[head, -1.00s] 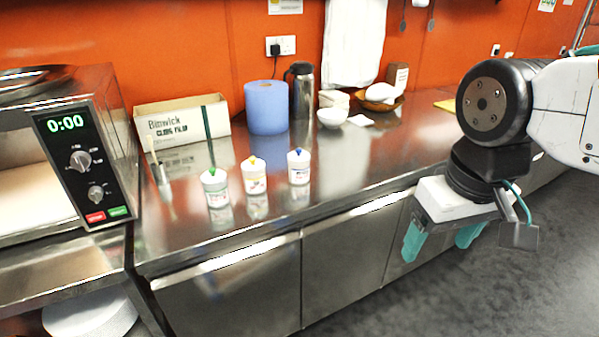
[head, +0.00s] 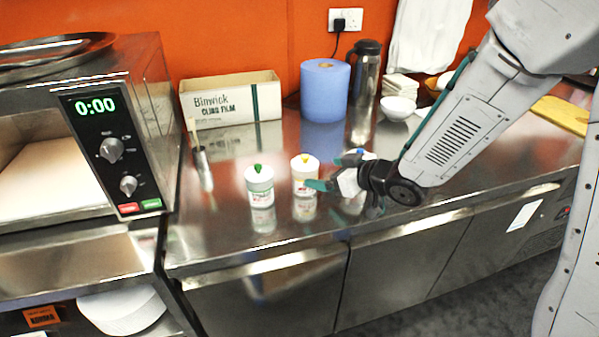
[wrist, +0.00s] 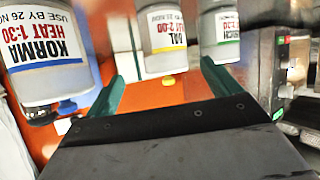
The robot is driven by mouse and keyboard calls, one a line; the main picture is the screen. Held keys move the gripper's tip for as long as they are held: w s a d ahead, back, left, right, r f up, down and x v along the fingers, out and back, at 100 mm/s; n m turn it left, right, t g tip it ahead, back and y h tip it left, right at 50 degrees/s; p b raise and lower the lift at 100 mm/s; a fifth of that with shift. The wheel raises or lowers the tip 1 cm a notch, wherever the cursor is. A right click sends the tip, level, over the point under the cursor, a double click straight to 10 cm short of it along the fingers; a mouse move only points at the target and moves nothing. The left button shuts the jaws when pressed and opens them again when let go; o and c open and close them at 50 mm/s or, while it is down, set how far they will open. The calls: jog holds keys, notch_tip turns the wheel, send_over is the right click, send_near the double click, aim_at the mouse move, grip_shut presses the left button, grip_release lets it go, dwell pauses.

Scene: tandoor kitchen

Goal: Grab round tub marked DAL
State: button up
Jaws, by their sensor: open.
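The tub marked DAL (wrist: 165,38), white with a yellow band, is upside down in the wrist view, centred between my fingers and beyond their tips. In the head view the yellow-topped tub (head: 304,172) stands upright on the steel counter. My gripper (head: 334,171) is open and empty, just right of that tub; its teal fingers show in the wrist view (wrist: 163,80). Whether a finger touches the tub I cannot tell. A tub marked KORMA (wrist: 40,50) with a blue band is at left in the wrist view; my gripper mostly hides it in the head view.
A green-topped tub (head: 259,186) stands left of the yellow-topped one; its green-banded side shows in the wrist view (wrist: 219,32). Behind are a cling film box (head: 225,104), blue roll (head: 323,92) and flask (head: 365,75). An oven (head: 125,165) stands at left.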

aim_at(301, 167)
jog(key=shift+w+a+f+y, duration=0.4)
jog(key=shift+w+a+y, duration=0.1)
jog(key=shift+a, duration=0.15)
jog(key=x, duration=0.7)
jog(key=shift+w+a+r, duration=0.1)
jog(key=shift+a+r, duration=0.05)
jog(key=shift+a, duration=0.25)
jog(key=shift+c, duration=0.3)
jog(key=c, duration=1)
jog(key=shift+c, duration=0.9)
jog(key=shift+r, duration=0.15)
